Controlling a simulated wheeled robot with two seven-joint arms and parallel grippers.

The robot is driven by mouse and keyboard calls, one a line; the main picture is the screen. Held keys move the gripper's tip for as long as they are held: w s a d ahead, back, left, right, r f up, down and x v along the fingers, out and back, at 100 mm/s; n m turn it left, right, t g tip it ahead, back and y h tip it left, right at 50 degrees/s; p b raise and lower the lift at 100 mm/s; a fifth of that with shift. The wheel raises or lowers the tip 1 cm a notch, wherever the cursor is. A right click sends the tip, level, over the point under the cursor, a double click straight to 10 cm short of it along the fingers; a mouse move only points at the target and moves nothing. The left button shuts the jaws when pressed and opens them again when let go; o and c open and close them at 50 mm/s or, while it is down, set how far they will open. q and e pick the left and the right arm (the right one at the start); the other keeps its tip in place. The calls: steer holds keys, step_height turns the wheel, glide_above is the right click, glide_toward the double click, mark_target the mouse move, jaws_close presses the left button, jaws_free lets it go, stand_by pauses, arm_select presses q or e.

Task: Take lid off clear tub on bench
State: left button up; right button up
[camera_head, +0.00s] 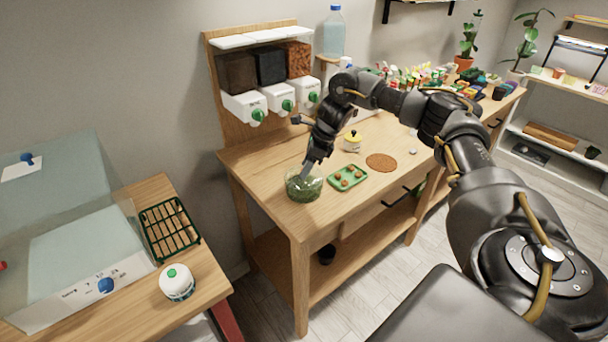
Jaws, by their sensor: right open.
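The clear tub (303,186) stands on the wooden bench (277,205) near its front left corner. It is round, see-through, and holds dark green stuff. I cannot make out a separate lid on it from here. My right gripper (308,170) points down at the top of the tub, over its rear part. Its jaws are open, and they hide some of the tub's top. I cannot tell whether the fingers touch it. My left gripper is out of view.
A brown disc (381,162) and a yellow-topped jar (352,141) are farther back. Dispensers (281,99) stand behind. A side table with a green rack (170,229) is at left.

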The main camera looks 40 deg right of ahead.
steer(key=shift+f, duration=0.2)
jaws_close()
steer(key=shift+r, duration=0.15)
